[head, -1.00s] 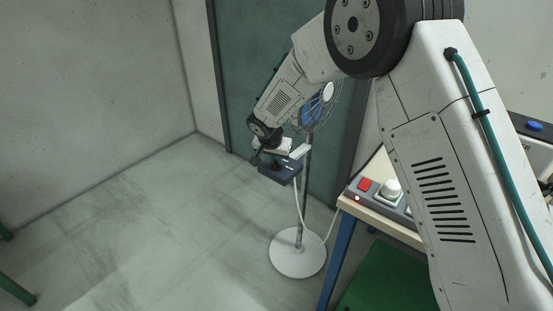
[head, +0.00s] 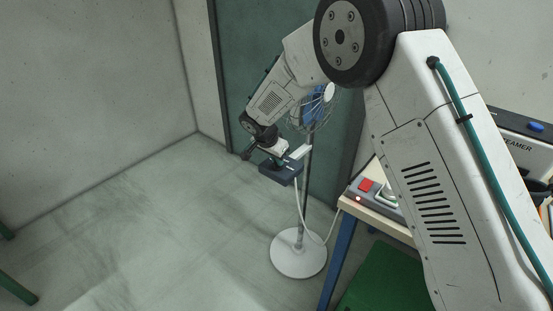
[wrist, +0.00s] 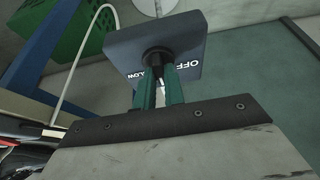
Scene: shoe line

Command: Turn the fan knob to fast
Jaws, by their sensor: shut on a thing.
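The fan (head: 312,112) stands on a pole with a round white base. Its dark blue-grey control box (head: 277,173) is on the pole below the fan head. In the wrist view the box (wrist: 188,42) bears white lettering, "OFF" and part of what looks like "SLOW". The dark round fan knob (wrist: 157,57) is on the box face. My gripper (wrist: 158,88) has its two green fingers closed around the knob. In the head view my gripper (head: 279,159) is at the box, its fingertips mostly hidden. The knob's pointer and any fast mark cannot be made out.
A table (head: 381,207) with a red-button panel (head: 367,185) stands right of the fan, partly behind my arm. A green crate (head: 385,280) is below it. A white cable hangs from the box.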

